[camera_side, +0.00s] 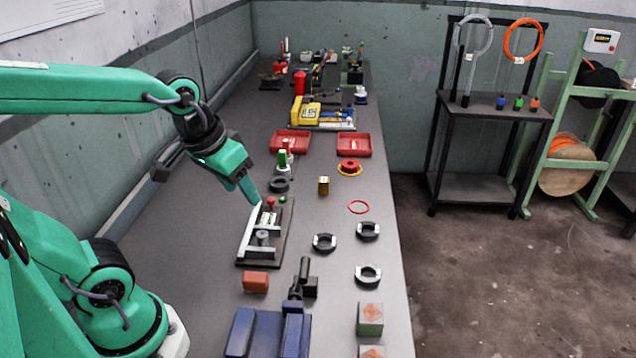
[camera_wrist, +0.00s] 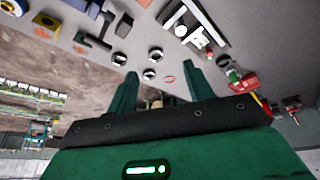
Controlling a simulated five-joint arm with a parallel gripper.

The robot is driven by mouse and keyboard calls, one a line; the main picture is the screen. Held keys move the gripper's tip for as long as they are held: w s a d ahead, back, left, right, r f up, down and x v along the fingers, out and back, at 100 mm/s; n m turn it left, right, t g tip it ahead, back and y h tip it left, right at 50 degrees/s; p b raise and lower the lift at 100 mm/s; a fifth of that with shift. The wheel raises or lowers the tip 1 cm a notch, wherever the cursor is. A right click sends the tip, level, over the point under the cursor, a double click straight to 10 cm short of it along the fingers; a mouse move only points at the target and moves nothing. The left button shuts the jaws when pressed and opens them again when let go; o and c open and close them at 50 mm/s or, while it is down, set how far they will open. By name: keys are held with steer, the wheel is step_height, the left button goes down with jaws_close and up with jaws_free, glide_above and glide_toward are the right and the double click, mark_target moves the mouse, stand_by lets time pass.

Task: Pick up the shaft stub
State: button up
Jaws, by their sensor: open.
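I cannot say for sure which piece is the shaft stub. A short grey cylinder (camera_side: 262,238) stands upright on a dark fixture plate (camera_side: 245,262) with pale bars, and it is the likeliest match. My gripper (camera_side: 254,196) hangs tilted above the far left end of the fixture, apart from the cylinder. In the wrist view my gripper (camera_wrist: 159,70) has its two green fingers spread, with nothing held between them.
Black-and-silver rings (camera_side: 324,243) and a thin red ring (camera_side: 358,207) lie right of the fixture. A brass block (camera_side: 323,186) stands beyond. An orange block (camera_side: 255,282) and a blue vise (camera_side: 265,333) are in front. Red trays (camera_side: 354,145) lie farther back.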

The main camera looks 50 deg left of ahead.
mark_target(262, 233)
steer(key=w+a+f+n+g, duration=0.1)
steer(key=w+f+n, duration=0.1)
steer(key=f, duration=0.1)
steer(key=w+a+f+n+g, duration=0.1)
steer(key=w+a+f, duration=0.1)
steer(key=f, duration=0.2)
steer(key=w+a+f+n+g, duration=0.2)
steer(key=f, duration=0.2)
steer(key=shift+w+a+n, duration=0.2)
steer(key=shift+n, duration=0.1)
steer(key=shift+w+a+f, duration=0.15)
steer(key=shift+f, duration=1.7)
steer(key=shift+f, duration=0.1)
steer(key=shift+f, duration=2.45)
jaws_close()
